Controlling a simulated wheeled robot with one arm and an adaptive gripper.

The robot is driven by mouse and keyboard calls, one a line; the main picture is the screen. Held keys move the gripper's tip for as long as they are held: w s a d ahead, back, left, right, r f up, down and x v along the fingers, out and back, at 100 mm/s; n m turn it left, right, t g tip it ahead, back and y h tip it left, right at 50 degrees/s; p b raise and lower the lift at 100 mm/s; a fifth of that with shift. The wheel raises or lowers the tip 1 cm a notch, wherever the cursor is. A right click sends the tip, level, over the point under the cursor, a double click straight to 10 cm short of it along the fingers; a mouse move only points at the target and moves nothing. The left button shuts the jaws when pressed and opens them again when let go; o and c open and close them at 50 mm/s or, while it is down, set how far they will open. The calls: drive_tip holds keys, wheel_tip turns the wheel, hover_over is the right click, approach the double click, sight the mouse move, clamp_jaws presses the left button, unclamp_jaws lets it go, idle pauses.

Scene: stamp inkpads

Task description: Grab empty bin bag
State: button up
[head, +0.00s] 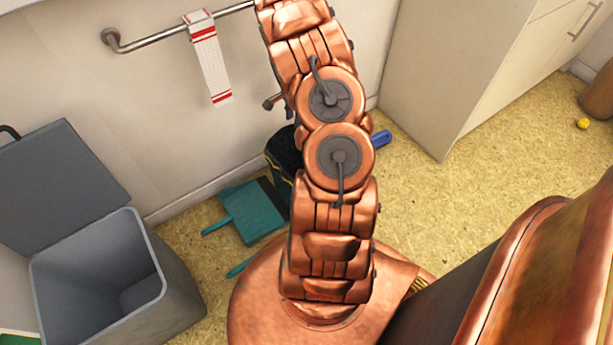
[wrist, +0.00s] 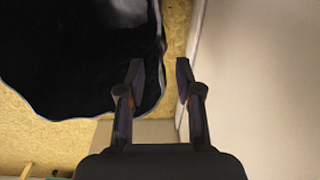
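A black, glossy bin bag (wrist: 75,50) fills the upper left of the wrist view, with a wavy lower edge. My gripper (wrist: 161,78) is open, its two fingers apart. The left finger overlaps the bag's right edge, and a strip of the bag shows in the gap between the fingers. The right finger is clear of the bag. I cannot tell whether the fingers touch it. In the head view, a black object (head: 282,150), perhaps the bag, is partly hidden behind my arm; my gripper is hidden there.
An open grey bin (head: 165,275) with its lid up stands at the lower left, empty as far as it shows. A teal dustpan (head: 250,212) lies on the floor by the wall. A towel (head: 208,60) hangs on a rail. A pale cabinet (head: 440,60) stands at the right.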

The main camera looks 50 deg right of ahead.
wheel_tip(320, 180, down, 5)
drive_tip(key=shift+w+f+b, duration=0.1)
drive_tip(key=shift+w+b, duration=0.05)
drive_tip(key=shift+b, duration=0.85)
clamp_jaws()
